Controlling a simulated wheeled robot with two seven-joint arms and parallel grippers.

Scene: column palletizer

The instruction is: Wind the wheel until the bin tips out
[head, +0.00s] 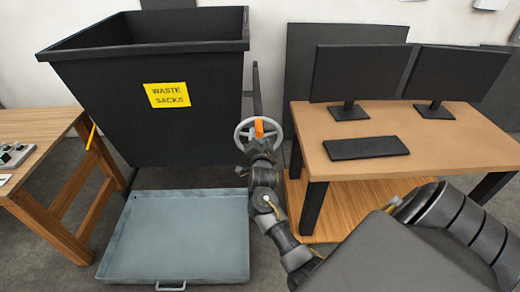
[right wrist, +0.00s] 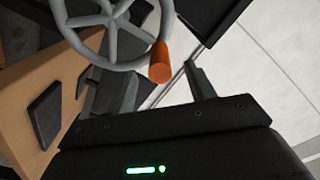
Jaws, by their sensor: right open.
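The black bin (head: 205,108) with a yellow "WASTE SACKS" label (head: 166,95) stands upright at the left in the head view. The grey spoked wheel (head: 241,133) is just right of the bin. Its orange knob (head: 259,127) is at the top of the rim in that view. My right gripper (head: 259,146) is at the wheel, largely hidden by its own arm. In the right wrist view its fingers (right wrist: 161,76) are open, with the orange knob (right wrist: 160,62) showing between the tips and the wheel (right wrist: 113,45) beyond. Contact cannot be told. My left gripper is not in view.
A shallow grey tray (head: 180,276) lies on the floor below the bin. A desk (head: 440,150) with two monitors and a keyboard (head: 366,148) stands close right of the wheel. A wooden workbench (head: 40,128) is at the far left.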

